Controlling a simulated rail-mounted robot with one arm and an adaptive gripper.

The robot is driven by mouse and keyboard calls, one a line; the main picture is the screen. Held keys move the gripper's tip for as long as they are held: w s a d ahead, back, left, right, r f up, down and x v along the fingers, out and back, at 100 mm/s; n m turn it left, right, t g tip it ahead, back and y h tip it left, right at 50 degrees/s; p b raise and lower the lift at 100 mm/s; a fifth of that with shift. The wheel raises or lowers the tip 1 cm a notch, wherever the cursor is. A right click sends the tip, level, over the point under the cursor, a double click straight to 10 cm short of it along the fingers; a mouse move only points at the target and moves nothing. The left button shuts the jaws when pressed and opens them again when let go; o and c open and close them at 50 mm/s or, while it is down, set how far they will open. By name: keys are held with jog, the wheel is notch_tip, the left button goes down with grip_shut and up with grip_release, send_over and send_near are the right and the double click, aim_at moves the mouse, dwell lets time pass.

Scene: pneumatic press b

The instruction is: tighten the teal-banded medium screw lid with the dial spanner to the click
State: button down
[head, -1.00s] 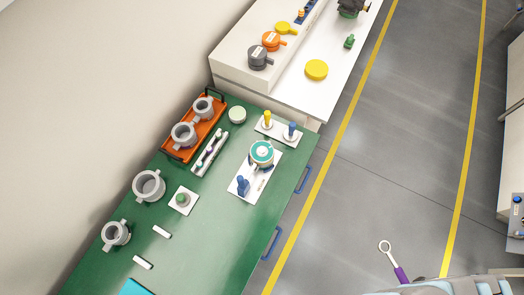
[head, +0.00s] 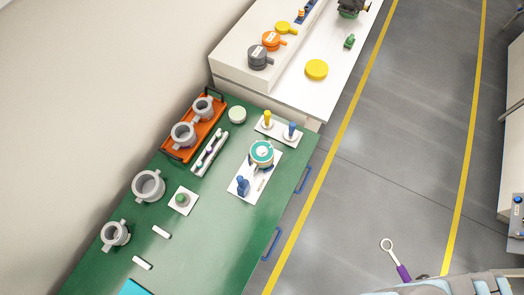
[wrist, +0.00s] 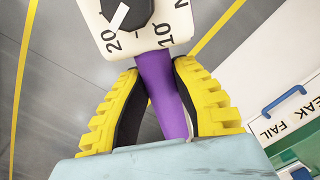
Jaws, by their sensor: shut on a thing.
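The dial spanner has a purple handle (wrist: 162,85), a white ring end (head: 386,244) and a white dial (wrist: 138,25) with a black knob and the marks 20 and 10. My gripper (wrist: 158,72), with yellow ribbed fingers, is shut on the purple handle. It is at the lower right in the head view, over the floor and away from the bench. The teal-banded lid (head: 262,152) sits on a vessel on a white plate (head: 256,178) on the green bench. The lid is well apart from the spanner.
The green bench (head: 215,240) holds an orange tray (head: 178,153) of grey pots, more grey pots, a blue-handled tool (head: 243,185) and yellow and blue pegs. A white bench (head: 290,95) stands behind. Open floor lies between the bench and my gripper.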

jog(key=shift+n, duration=0.3)
jog(key=shift+w+d+b, duration=1)
jog(key=shift+w+d, duration=0.6)
jog(key=shift+d, duration=0.05)
dwell(1.8)
jog(key=shift+n, duration=0.4)
jog(key=shift+w+d+b, duration=0.7)
jog(key=shift+w, duration=0.2)
jog(key=shift+w+d+b, duration=0.7)
jog(key=shift+w, duration=0.2)
dwell(2.0)
